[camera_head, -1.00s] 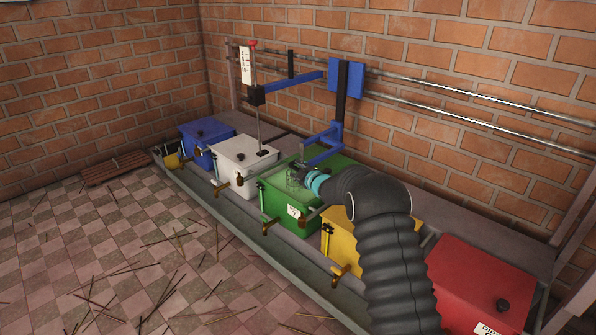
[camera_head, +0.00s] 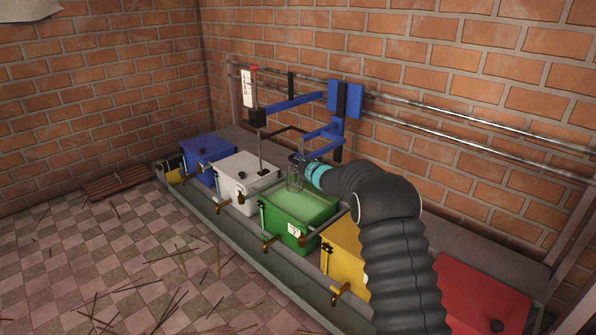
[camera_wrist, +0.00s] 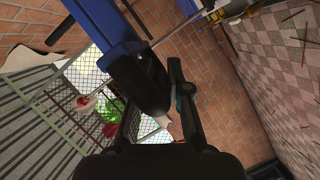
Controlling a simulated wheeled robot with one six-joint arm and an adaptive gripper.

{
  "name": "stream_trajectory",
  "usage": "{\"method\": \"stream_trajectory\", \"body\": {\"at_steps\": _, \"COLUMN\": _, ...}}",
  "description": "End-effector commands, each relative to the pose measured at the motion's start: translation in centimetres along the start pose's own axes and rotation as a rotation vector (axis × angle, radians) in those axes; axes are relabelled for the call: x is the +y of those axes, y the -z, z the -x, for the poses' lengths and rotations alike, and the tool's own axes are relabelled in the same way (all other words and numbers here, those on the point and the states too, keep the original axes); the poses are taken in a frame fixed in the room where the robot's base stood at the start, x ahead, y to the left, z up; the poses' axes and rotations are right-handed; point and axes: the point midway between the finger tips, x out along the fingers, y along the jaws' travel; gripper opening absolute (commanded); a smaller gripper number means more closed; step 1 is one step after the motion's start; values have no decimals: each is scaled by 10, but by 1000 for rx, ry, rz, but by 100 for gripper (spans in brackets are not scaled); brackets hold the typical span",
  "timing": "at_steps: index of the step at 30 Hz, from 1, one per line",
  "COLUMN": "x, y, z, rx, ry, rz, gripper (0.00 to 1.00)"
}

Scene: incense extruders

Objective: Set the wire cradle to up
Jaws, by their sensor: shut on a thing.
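The wire cradle (camera_head: 294,183) is a small grey wire cage at the end of a lower blue arm (camera_head: 325,147). In the head view it hangs over the green tank (camera_head: 277,221), whose open top shows a pale green inside. My gripper (camera_head: 302,162), beyond a cyan ring, is at the cradle's arm. In the wrist view, my gripper's fingers (camera_wrist: 155,108) are on either side of a thick black part (camera_wrist: 146,82) joined to a blue bar (camera_wrist: 103,24). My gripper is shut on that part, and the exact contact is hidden.
A blue post mount (camera_head: 345,99) stands on the wall side, with an upper blue arm (camera_head: 293,104). Metal rails (camera_head: 430,116) run along the brick wall. White (camera_head: 236,185), blue (camera_head: 200,165), yellow (camera_head: 343,256) and red (camera_head: 478,305) tanks line the trough. Sticks litter the tiled floor.

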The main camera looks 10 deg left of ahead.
Motion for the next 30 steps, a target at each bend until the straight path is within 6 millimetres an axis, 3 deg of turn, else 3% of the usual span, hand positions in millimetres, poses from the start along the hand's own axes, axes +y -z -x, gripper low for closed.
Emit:
{"method": "stream_trajectory", "body": {"at_steps": 9, "x": 0, "y": 0, "z": 0, "rx": -3, "ry": 2, "rz": -1, "gripper": 0}}
{"method": "stream_trajectory", "body": {"at_steps": 10, "x": 0, "y": 0, "z": 0, "rx": -3, "ry": 3, "rz": -1, "gripper": 19}}
{"method": "stream_trajectory", "body": {"at_steps": 13, "x": -1, "y": -1, "z": 0, "rx": -3, "ry": 3, "rz": -1, "gripper": 41}}
{"method": "stream_trajectory", "body": {"at_steps": 23, "x": 0, "y": 0, "z": 2, "rx": -2, "ry": 2, "rz": -1, "gripper": 41}}
{"method": "stream_trajectory", "body": {"at_steps": 30, "x": 2, "y": 0, "z": 25, "rx": -3, "ry": 2, "rz": -1, "gripper": 41}}
